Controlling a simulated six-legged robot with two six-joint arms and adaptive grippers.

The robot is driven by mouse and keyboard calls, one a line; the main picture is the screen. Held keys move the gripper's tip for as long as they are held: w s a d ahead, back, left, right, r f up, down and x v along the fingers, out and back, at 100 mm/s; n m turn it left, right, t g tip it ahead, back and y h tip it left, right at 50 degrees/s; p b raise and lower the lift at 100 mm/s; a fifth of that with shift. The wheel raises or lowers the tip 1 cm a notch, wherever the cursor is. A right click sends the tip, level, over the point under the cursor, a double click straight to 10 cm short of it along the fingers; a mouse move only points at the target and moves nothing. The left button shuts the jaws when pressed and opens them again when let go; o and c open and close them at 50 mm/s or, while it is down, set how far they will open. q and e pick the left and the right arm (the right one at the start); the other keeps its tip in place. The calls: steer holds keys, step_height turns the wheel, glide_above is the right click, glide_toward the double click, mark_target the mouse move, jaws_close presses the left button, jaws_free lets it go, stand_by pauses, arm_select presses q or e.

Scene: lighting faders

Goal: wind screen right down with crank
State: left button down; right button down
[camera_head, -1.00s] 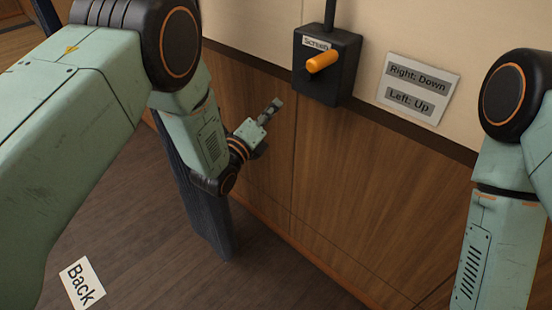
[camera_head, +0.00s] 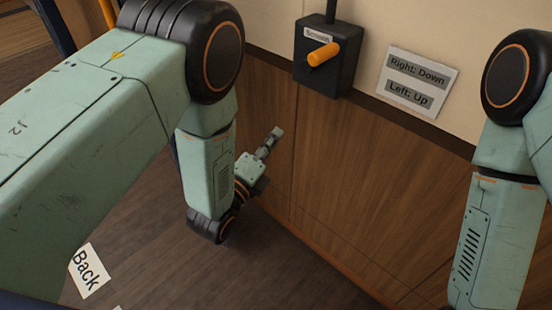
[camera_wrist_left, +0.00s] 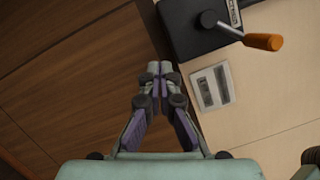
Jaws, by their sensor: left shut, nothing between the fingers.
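The crank is an orange handle (camera_head: 323,54) on a black box labelled "Screen" (camera_head: 328,72), mounted on the wall. My left gripper (camera_head: 276,133) is shut and empty, below and left of the box, apart from the crank. In the left wrist view its closed fingertips (camera_wrist_left: 159,68) point toward the wall, left of the handle. My right arm shows at the right edge, but its gripper is out of view.
A wall sign (camera_head: 417,78) right of the box reads "Right: Down" and "Left: Up". It also shows in the left wrist view (camera_wrist_left: 212,86). Wood panelling (camera_head: 360,190) lies below the box. A "Back" label (camera_head: 88,270) lies on the floor at lower left.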

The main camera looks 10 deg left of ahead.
arm_select(q)
steer(key=shift+s+d+f+n+g+h+b, duration=0.15)
steer(key=shift+s+f+n+g+h, duration=0.35)
steer(key=shift+n, duration=1.1)
steer(key=shift+s+d+f+n+g+h+b, duration=0.1)
steer(key=shift+s+d+f+n+g+h, duration=0.2)
steer(key=shift+f+n+g, duration=0.85)
steer(key=shift+s+d+f+n+g+h+b, duration=0.15)
steer(key=shift+s+n+h, duration=0.2)
steer(key=shift+n, duration=1.7)
